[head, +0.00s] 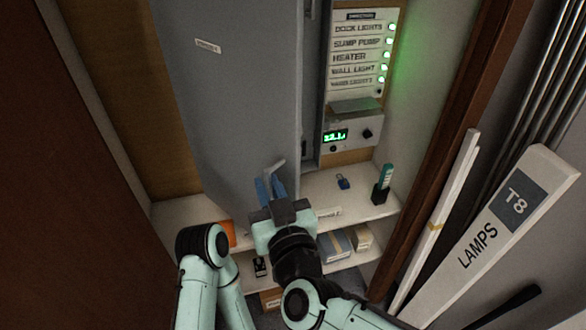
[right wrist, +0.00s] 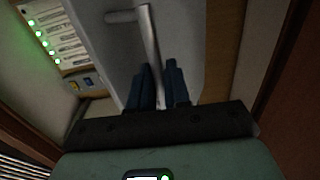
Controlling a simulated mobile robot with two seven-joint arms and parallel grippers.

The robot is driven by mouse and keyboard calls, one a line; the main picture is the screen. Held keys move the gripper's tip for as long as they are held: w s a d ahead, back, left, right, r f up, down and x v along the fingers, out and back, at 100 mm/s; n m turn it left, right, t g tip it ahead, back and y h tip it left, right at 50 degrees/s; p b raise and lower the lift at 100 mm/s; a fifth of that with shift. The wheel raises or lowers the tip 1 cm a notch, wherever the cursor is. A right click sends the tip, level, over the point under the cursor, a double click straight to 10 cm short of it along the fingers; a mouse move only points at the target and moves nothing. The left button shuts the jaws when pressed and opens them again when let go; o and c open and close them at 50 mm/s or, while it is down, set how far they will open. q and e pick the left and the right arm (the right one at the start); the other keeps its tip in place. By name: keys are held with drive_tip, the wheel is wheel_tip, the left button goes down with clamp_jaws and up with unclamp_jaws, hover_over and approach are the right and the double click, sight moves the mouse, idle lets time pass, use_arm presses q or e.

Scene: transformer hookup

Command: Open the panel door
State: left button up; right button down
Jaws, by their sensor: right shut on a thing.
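The grey panel door (head: 235,85) fills the upper middle of the head view and carries a small white label. Its lower right part seems to stand out from the cabinet behind it, but how far it is open I cannot tell. Its pale L-shaped handle (head: 274,167) is near the lower right edge and also shows in the right wrist view (right wrist: 150,45). My right gripper (head: 268,188) has its blue fingers closed around the handle's bar. The fingers also show in the right wrist view (right wrist: 158,88). My left gripper is not in view.
A labelled switch board (head: 360,50) with green lights is right of the door. A blue padlock (head: 343,182) and a dark holder (head: 380,194) sit on the white shelf (head: 355,208). Boxes (head: 335,245) are below. A long LAMPS carton (head: 500,225) leans at right.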

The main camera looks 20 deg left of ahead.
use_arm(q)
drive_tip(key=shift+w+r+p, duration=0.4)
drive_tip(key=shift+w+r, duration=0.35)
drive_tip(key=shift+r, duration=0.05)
use_arm(e)
drive_tip(key=shift+m+t+h, duration=0.6)
drive_tip(key=shift+m+h, duration=0.1)
drive_tip(key=shift+h, duration=0.2)
drive_tip(key=shift+s+a+r, duration=0.1)
drive_tip(key=shift+s+a, duration=0.4)
drive_tip(key=shift+s, duration=0.3)
drive_tip(key=shift+s+a+f, duration=0.1)
drive_tip(key=shift+s+a, duration=0.45)
drive_tip(key=shift+s, duration=0.25)
drive_tip(key=shift+s+a+r, duration=0.1)
drive_tip(key=shift+s+a, duration=0.4)
drive_tip(key=shift+s, duration=0.3)
drive_tip(key=c, duration=1.3)
unclamp_jaws()
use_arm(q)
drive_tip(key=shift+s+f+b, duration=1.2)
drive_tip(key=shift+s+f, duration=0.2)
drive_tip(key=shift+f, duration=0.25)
use_arm(e)
drive_tip(key=shift+o, duration=0.2)
drive_tip(key=v, duration=1.2)
drive_tip(key=shift+s, duration=0.4)
drive_tip(key=shift+d, duration=0.1)
